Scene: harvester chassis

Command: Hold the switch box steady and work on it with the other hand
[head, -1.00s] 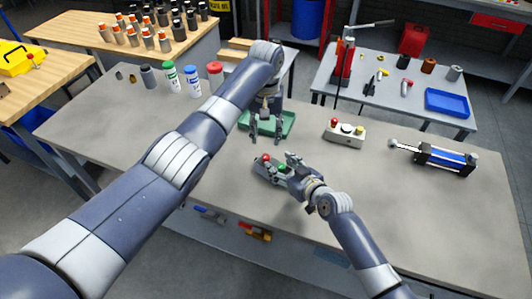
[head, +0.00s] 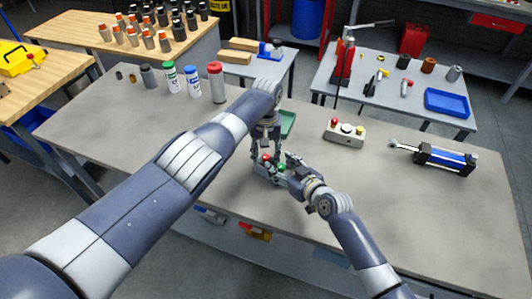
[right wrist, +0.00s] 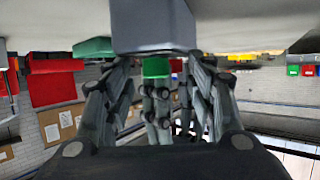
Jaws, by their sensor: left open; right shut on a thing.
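The small grey switch box (head: 262,174), with a red and a green knob on top, is on the grey workbench (head: 330,205). My right gripper (head: 283,170) is shut on the box from the right. In the right wrist view the grey box body (right wrist: 153,25) sits between the fingers, with the green knob (right wrist: 156,67) below it in the picture. My left gripper (head: 266,152) is open, pointing down just over the box by the red knob. Its fingers also show behind the green knob in the right wrist view (right wrist: 160,108). Whether they touch the box is unclear.
A green tray (head: 288,122) lies behind my left gripper, partly hidden. A pale box with several knobs (head: 344,140) and a blue cylinder (head: 445,160) are on the right. Several bottles (head: 193,82) stand at the back left. The bench's front right is clear.

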